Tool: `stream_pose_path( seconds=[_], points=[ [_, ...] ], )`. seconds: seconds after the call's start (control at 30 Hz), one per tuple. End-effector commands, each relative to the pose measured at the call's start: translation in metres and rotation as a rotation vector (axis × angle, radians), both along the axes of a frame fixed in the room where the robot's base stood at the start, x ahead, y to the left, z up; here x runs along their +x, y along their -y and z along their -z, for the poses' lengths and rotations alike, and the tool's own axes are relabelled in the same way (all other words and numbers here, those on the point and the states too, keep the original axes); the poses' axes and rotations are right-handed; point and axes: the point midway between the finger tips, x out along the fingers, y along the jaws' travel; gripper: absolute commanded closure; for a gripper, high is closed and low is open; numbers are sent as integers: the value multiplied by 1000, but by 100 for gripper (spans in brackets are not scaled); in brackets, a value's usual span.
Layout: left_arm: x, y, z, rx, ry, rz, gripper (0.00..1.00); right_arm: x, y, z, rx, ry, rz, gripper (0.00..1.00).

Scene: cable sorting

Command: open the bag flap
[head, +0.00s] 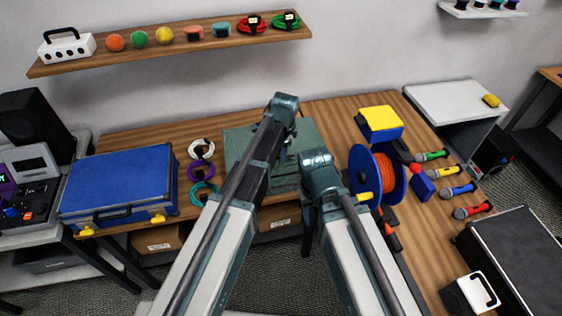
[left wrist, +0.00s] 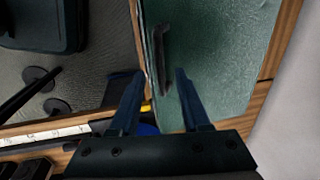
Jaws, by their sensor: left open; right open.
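The bag is a flat green piece on the wooden table (head: 310,110), partly hidden behind my arms; its green top (head: 240,140) shows in the head view. In the left wrist view the green flap (left wrist: 215,60) fills the upper right, with a dark handle (left wrist: 163,45) near its left edge. The flap lies flat. My left gripper (left wrist: 160,73) is open, its fingertips either side of the handle's lower end; whether they touch is unclear. In the head view the left gripper (head: 286,148) is over the bag. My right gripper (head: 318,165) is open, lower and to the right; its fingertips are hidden.
A blue case (head: 120,180) stands left, with coiled cables (head: 201,171) between it and the bag. An orange cable reel (head: 380,175), a yellow-topped box (head: 380,120) and several microphones (head: 457,189) are at the right. Cardboard boxes (head: 158,238) sit beneath the table.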

Motion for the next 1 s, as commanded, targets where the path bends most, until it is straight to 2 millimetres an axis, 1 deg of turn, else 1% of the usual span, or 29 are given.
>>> stream_pose_path(
  seconds=[0.03,0.13,0.23,0.5,0.57,0.7,0.77,0.8,1.0],
  points=[
    [2,0,13,0,0,0,53,0,0,13,0,0,-1,48],
    [3,-1,21,0,0,0,53,0,0,21,-1,0,-3,48],
    [4,-1,24,0,0,0,53,0,0,24,-1,0,-3,48],
    [4,-1,23,0,0,0,53,0,0,23,-1,0,-3,48],
    [4,-1,23,0,0,0,62,0,0,23,-1,0,-3,48],
    [4,-1,23,0,0,0,87,0,0,23,-1,0,-3,48],
    [4,-1,23,0,0,1,98,0,0,23,-1,0,-3,48],
    [4,-1,23,0,0,1,100,0,0,23,-1,0,-3,48],
    [4,-1,23,0,0,1,100,0,0,23,-1,0,-3,48]
  ],
)
